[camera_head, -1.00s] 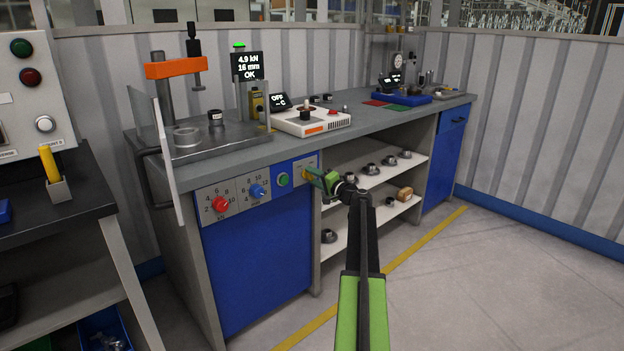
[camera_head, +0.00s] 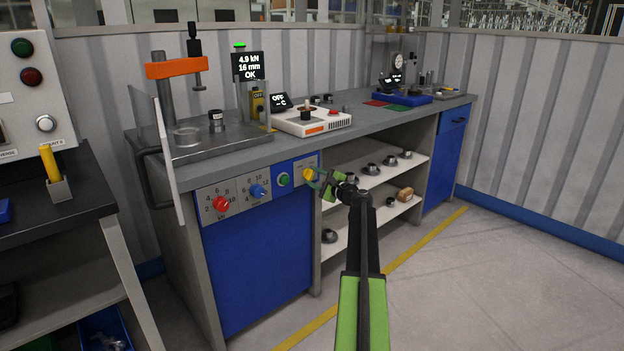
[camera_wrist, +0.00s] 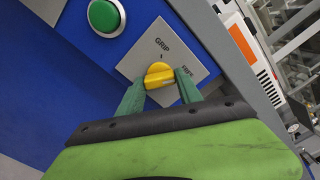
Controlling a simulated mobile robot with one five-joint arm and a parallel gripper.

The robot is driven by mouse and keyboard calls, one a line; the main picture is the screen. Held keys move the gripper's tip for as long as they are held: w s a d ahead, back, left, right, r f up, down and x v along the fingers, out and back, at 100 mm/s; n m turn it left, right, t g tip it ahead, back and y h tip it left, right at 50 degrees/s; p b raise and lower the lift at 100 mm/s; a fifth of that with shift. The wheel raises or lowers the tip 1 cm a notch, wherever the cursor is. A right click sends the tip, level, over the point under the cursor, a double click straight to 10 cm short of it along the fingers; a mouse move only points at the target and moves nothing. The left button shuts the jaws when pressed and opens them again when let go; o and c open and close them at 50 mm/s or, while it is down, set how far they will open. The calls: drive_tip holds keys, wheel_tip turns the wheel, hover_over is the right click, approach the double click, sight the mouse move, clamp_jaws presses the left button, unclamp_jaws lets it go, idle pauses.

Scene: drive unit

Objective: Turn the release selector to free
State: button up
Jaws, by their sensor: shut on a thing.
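The release selector is a yellow knob (camera_wrist: 159,74) on a grey plate (camera_wrist: 185,45), with the labels GRIP and FREE printed beside it. It also shows in the head view (camera_head: 308,174) at the right end of the bench's front panel. My gripper (camera_wrist: 160,82) has its two green fingers on either side of the knob and is shut on it. In the head view my gripper (camera_head: 315,179) reaches the panel from the right. I cannot tell exactly which label the knob's pointer faces.
A green button (camera_wrist: 106,16) sits close beside the selector. A blue knob (camera_head: 257,191) and a red knob (camera_head: 220,203) are further left on the panel. Open shelves (camera_head: 375,180) with metal parts lie to the right. The floor in front is clear.

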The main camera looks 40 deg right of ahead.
drive_tip(key=shift+d+m, duration=0.1)
drive_tip(key=shift+m, duration=0.6)
drive_tip(key=o, duration=1.4)
drive_tip(key=shift+c, duration=0.2)
drive_tip(key=shift+s, duration=0.15)
drive_tip(key=s, duration=0.5)
drive_tip(key=s+a, duration=0.1)
drive_tip(key=s, duration=1.1)
drive_tip(key=shift+a, duration=0.2)
